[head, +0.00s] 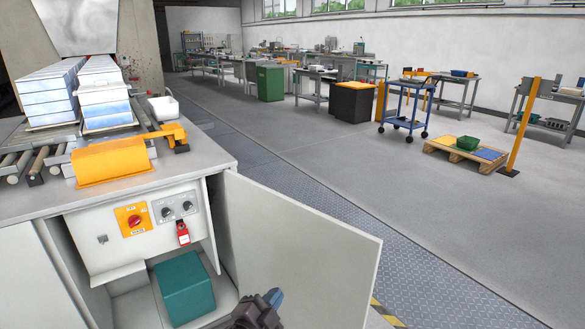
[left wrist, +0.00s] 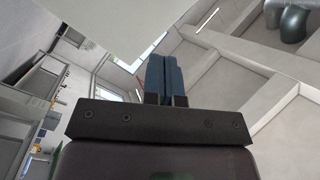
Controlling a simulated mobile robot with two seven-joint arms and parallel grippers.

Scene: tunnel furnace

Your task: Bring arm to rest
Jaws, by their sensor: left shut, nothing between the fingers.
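My left gripper (head: 272,297) shows at the bottom of the head view, in front of the open cabinet. Its blue fingers are together and empty; they also show in the left wrist view (left wrist: 166,78), pointing up past a pale panel. The gripper is apart from the cabinet door (head: 295,235), which stands open to its right. My right gripper is not in the head view.
The cabinet holds a teal box (head: 185,290) under a control panel with a red-and-yellow switch (head: 134,221) and a red padlock tag (head: 183,233). A roller conveyor (head: 30,160) carries stacked white-blue blocks (head: 104,100).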

